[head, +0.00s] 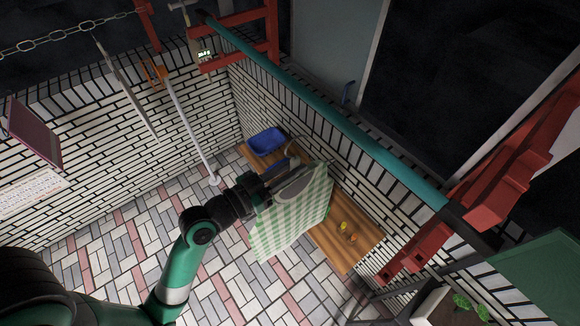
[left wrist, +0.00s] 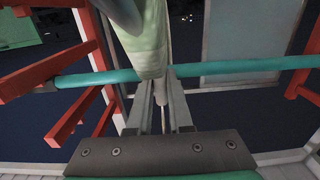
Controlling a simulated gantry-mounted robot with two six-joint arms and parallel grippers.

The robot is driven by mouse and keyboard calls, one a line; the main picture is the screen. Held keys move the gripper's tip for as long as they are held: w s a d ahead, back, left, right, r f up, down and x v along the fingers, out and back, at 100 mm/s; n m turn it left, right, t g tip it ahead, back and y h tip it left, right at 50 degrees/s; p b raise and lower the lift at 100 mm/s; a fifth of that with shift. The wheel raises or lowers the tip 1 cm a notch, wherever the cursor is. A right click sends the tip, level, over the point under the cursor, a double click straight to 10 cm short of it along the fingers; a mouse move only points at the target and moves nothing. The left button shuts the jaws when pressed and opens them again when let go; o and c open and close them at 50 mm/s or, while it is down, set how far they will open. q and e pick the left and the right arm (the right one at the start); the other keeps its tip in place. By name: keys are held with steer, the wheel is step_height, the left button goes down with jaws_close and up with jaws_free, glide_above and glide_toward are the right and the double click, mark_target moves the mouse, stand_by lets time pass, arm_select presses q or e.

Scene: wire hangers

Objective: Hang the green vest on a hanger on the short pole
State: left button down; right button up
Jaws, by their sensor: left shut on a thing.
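The green-and-white checked vest (head: 283,227) hangs in the air from my left gripper (head: 283,172), above the bench, its grey neck opening upward. A grey curved piece, perhaps a hanger hook, shows just past the fingertips. In the left wrist view the gripper (left wrist: 152,88) is shut on the pale green cloth of the vest (left wrist: 146,45) at its tips. A teal pole (head: 325,112) runs diagonally above and right of the vest, apart from it in the head view. The same pole crosses behind the vest in the left wrist view (left wrist: 240,68). My right gripper is not in view.
Red brackets (head: 240,55) hold the pole at the back and more red framing (head: 500,185) stands at right. A wooden bench (head: 340,242) below carries a blue bin (head: 266,141) and small yellow items. A white pole (head: 190,125) and a chain (head: 70,38) are at left.

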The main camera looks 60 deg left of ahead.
arm_select(q)
steer(key=shift+w+a, duration=0.2)
steer(key=shift+w, duration=2.25)
steer(key=shift+w+a, duration=0.15)
steer(key=shift+w, duration=1.05)
steer(key=shift+w+a+f+b, duration=0.15)
steer(key=shift+w+b, duration=0.15)
steer(key=shift+w, duration=1.4)
steer(key=shift+w+f+b, duration=0.25)
steer(key=shift+w+b, duration=0.2)
steer(key=shift+w, duration=0.2)
steer(key=shift+w+a+f+b, duration=0.1)
steer(key=shift+w+f+b, duration=0.7)
steer(key=shift+b, duration=0.1)
